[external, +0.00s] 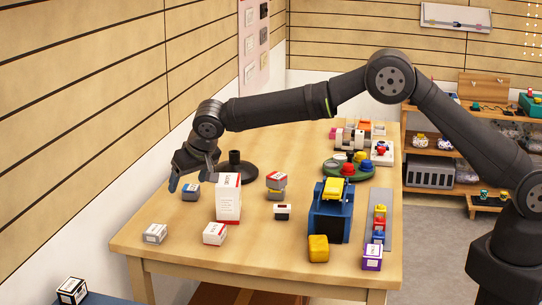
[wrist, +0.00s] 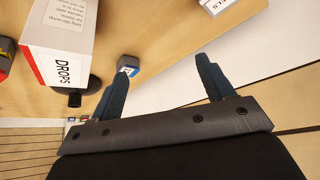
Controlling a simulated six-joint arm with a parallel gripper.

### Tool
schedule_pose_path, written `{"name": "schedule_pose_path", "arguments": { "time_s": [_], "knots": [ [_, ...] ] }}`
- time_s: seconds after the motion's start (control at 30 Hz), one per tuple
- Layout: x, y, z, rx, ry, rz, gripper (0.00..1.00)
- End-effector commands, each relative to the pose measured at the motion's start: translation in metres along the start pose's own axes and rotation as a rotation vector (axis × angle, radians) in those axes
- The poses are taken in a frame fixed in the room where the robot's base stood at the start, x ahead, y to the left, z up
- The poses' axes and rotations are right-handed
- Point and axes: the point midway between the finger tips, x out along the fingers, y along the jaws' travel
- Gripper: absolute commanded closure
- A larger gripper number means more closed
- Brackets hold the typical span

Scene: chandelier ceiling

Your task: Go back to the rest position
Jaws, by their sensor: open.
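My gripper (external: 191,184) is at the far left of the table, with my arm stretched across it. Its fingers are apart and nothing is between them in the wrist view (wrist: 162,75). A small blue and grey box (external: 190,193) stands just under or behind the fingers in the external view. In the wrist view a small blue box (wrist: 128,65) lies beyond the left finger. A tall white box with a red edge (external: 228,198) stands right of my gripper; in the wrist view the tall box (wrist: 62,38) reads DROPS.
A black round stand (external: 237,172) is behind the tall box. Small boxes (external: 155,234) (external: 215,233) lie near the front edge. A blue holder (external: 330,220), yellow block (external: 318,248) and green tray (external: 347,172) are to the right. The wooden wall is close on the left.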

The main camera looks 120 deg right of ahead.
Motion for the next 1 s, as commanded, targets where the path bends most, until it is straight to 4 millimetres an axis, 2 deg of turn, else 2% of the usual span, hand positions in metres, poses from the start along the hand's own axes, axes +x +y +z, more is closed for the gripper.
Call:
{"name": "schedule_pose_path", "arguments": {
  "time_s": [0.03, 0.2, 0.5, 0.6, 0.7, 1.0],
  "knots": [
    [0.013, 0.001, 0.009, -0.005, -0.007, 0.003, 0.26],
    [0.042, 0.001, 0.026, -0.004, -0.006, 0.003, 0.26],
    [0.088, 0.001, 0.053, -0.005, -0.004, 0.001, 0.26],
    [0.074, 0.0, 0.05, -0.004, -0.001, -0.001, 0.26],
    [0.069, 0.001, 0.05, -0.004, -0.002, -0.001, 0.26],
    [0.065, 0.001, 0.051, -0.004, -0.003, 0.0, 0.26]
  ]
}}
